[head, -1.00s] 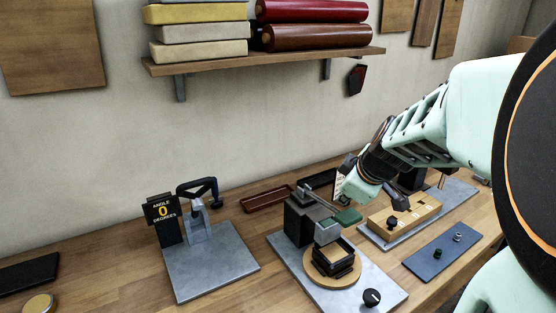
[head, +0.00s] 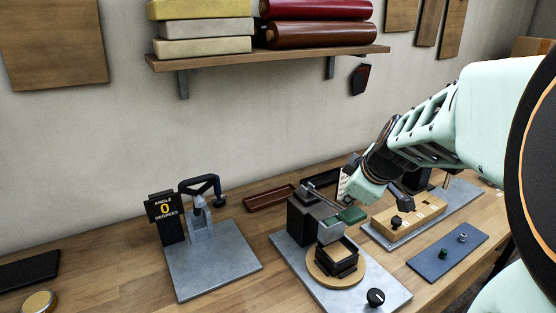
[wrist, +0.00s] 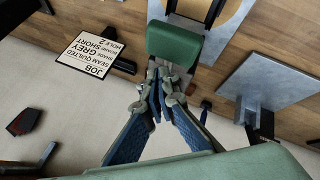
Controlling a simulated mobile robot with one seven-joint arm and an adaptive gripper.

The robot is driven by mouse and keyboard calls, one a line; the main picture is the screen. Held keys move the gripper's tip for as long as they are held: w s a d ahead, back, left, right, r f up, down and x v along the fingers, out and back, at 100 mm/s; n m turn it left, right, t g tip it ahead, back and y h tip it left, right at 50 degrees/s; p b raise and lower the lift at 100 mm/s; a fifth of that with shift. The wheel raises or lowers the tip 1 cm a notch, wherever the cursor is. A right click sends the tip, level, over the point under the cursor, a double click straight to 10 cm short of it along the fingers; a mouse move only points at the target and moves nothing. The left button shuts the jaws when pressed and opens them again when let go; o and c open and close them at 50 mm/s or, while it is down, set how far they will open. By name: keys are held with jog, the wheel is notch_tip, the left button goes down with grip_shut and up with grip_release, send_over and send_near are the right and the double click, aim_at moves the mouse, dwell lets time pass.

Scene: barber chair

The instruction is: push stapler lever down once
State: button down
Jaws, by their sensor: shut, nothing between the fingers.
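The stapler-like press stands on a grey plate (head: 388,294), with a dark block (head: 303,220) and a lever that ends in a green pad (head: 351,215). The green pad also shows in the wrist view (wrist: 174,42), at the top centre. The lever appears raised above a round wooden disc (head: 322,276) with a dark square frame (head: 344,262) on it. My gripper (wrist: 163,72) is shut and empty. Its fingertips appear just short of the green pad's near edge; I cannot tell whether they touch. In the head view the fingertips are hard to make out beside the pad.
A wooden block (head: 407,218) and a blue plate (head: 447,252) lie at right. A job card (wrist: 90,53) is near my gripper. A shelf (head: 270,58) holds rolls above.

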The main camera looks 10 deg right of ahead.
aim_at(347, 209)
jog(key=shift+s+d+f+b, duration=0.1)
jog(key=shift+s+f+b, duration=0.05)
jog(key=shift+f+b, duration=0.85)
jog(key=shift+s+f+b, duration=0.1)
jog(key=shift+f+b, duration=0.5)
jog(key=shift+b, duration=0.65)
dwell(1.8)
jog(key=shift+r, duration=0.15)
dwell(0.4)
jog(key=shift+w+r+p, duration=0.15)
jog(key=shift+r+p, duration=0.4)
jog(key=shift+r, duration=0.4)
jog(key=shift+w+r+p, duration=0.15)
jog(key=shift+r+p, duration=0.35)
jog(key=shift+r, duration=0.4)
jog(key=r+p, duration=0.2)
jog(key=r, duration=0.1)
jog(key=r+p, duration=0.1)
jog(key=r, duration=0.1)
jog(key=shift+w+a, duration=0.25)
jog(key=shift+w, duration=0.15)
jog(key=shift+f, duration=0.1)
